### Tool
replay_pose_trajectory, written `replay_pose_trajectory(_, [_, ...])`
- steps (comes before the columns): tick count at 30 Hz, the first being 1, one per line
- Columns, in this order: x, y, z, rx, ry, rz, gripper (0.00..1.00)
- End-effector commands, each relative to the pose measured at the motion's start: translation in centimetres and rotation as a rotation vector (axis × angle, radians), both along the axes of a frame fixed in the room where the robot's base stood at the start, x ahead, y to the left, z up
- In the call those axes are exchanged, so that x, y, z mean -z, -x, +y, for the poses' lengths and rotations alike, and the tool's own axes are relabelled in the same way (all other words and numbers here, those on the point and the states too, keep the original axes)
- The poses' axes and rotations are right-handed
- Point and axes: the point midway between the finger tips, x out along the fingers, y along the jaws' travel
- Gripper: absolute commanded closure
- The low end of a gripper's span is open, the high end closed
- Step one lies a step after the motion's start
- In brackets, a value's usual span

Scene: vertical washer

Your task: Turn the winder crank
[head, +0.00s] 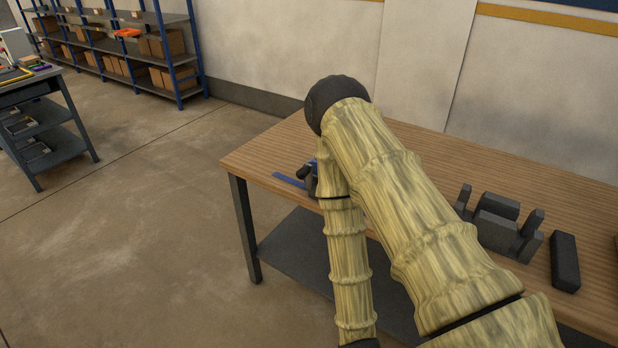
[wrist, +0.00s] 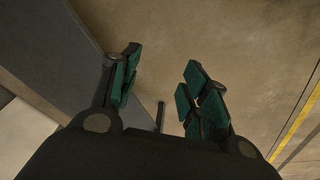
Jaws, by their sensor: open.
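A small dark and blue device (head: 310,178) with a flat blue strip (head: 289,180) sits at the left end of the wooden bench (head: 262,160) in the head view. It may be the winder; my arm covers part of it and I cannot make out a crank clearly. In the wrist view my gripper (wrist: 162,78) is open, its green-padded fingers apart with nothing held. A thin dark post (wrist: 160,116) shows between the fingers, and I cannot tell what it belongs to. My gripper does not show clearly in the head view, so its distance from the device cannot be told.
Dark grey blocky fixtures (head: 497,222) and a dark block (head: 565,262) stand on the bench's right part. A lower shelf (head: 300,252) lies beneath. A grey cart (head: 45,125) and blue-framed shelving (head: 185,60) stand at the left. The floor between is clear.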

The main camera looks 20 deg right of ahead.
Motion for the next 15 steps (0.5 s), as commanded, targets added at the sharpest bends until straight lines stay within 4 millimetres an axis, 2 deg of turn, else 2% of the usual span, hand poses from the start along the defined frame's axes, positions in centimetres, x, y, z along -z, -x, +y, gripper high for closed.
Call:
replay_pose_trajectory(1, [-0.2,-4.1,0.7,-0.015,0.031,-0.095,0.54])
replay_pose_trajectory(4, [-2.7,-12.1,1.6,-0.041,0.134,-0.295,0.54])
replay_pose_trajectory(6, [-5.3,-17.2,2.3,-0.050,0.220,-0.425,0.54])
replay_pose_trajectory(9, [-9.9,-23.4,3.2,-0.045,0.360,-0.588,0.54])
replay_pose_trajectory(11, [-13.2,-26.4,3.8,-0.034,0.452,-0.672,0.54])
replay_pose_trajectory(12, [-15.4,-28.0,4.2,-0.021,0.515,-0.719,0.54])
replay_pose_trajectory(15, [-21.1,-31.0,5.4,0.023,0.676,-0.812,0.54])
